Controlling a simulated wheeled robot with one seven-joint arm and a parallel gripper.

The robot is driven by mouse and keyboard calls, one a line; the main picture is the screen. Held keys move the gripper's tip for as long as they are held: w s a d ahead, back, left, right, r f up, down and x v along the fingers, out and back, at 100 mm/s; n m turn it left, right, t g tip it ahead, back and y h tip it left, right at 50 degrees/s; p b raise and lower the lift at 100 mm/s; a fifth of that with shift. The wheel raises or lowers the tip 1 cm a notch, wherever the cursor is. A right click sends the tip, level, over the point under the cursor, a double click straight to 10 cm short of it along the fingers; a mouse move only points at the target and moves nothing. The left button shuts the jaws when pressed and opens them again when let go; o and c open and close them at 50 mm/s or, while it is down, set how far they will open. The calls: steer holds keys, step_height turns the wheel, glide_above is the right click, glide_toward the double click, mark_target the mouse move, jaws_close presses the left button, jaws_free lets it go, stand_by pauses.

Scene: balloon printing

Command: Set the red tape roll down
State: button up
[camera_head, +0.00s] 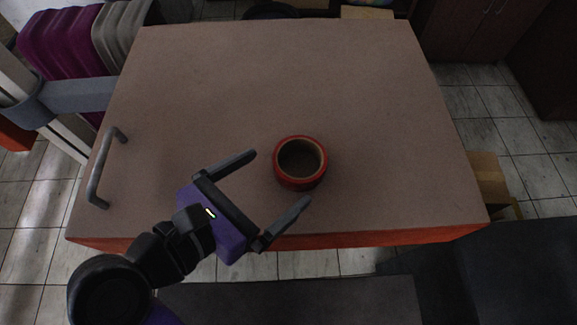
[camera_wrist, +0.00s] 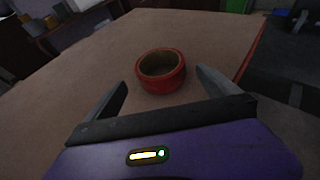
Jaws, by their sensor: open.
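The red tape roll (camera_head: 301,181) lies flat on the brown table top (camera_head: 230,80), near its front edge and right of the middle. Its tan inner core faces up. My gripper (camera_head: 281,178) is open, its two dark fingers spread wide, and the roll sits just beyond the fingertips. In the wrist view the roll (camera_wrist: 161,84) stands on the table ahead of my gripper (camera_wrist: 160,85), between the lines of the two fingers and apart from both. Nothing is held.
A grey handle (camera_head: 105,167) is fixed at the table's left side. Purple and grey suitcases (camera_head: 65,45) stand beyond the left edge. A cardboard box (camera_head: 487,180) is on the floor at the right. The far part of the table is clear.

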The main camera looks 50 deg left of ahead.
steer(key=shift+v, duration=2)
steer(key=w+d+t+h, duration=0.1)
steer(key=w+d, duration=0.1)
steer(key=d, duration=0.1)
steer(key=w+d+t+h, duration=0.1)
steer(key=w+d, duration=0.2)
steer(key=shift+w+d+r+b, duration=0.1)
steer(key=shift+w+d+b, duration=0.15)
steer(key=shift+b, duration=0.05)
steer(key=w+d+r+n+t+h, duration=0.1)
steer(key=d+r+n+t+h, duration=0.15)
steer(key=d, duration=0.55)
steer(key=w+d+r+n+t+h, duration=0.1)
steer(key=d+r+n+t, duration=0.2)
steer(key=d, duration=0.5)
steer(key=w+d+r+n+t+h, duration=0.1)
steer(key=w+d+n+t+h, duration=0.2)
steer(key=d, duration=0.5)
steer(key=s+d+f+n+g+y, duration=0.3)
steer(key=s+f+n, duration=0.4)
steer(key=n, duration=0.6)
steer(key=s+d+f+n+g+y, duration=0.4)
steer(key=s+f+n, duration=0.4)
steer(key=n, duration=0.5)
steer(key=shift+s+d+f+g, duration=0.3)
steer(key=shift+s+d+g, duration=0.25)
steer(key=shift+g, duration=0.5)
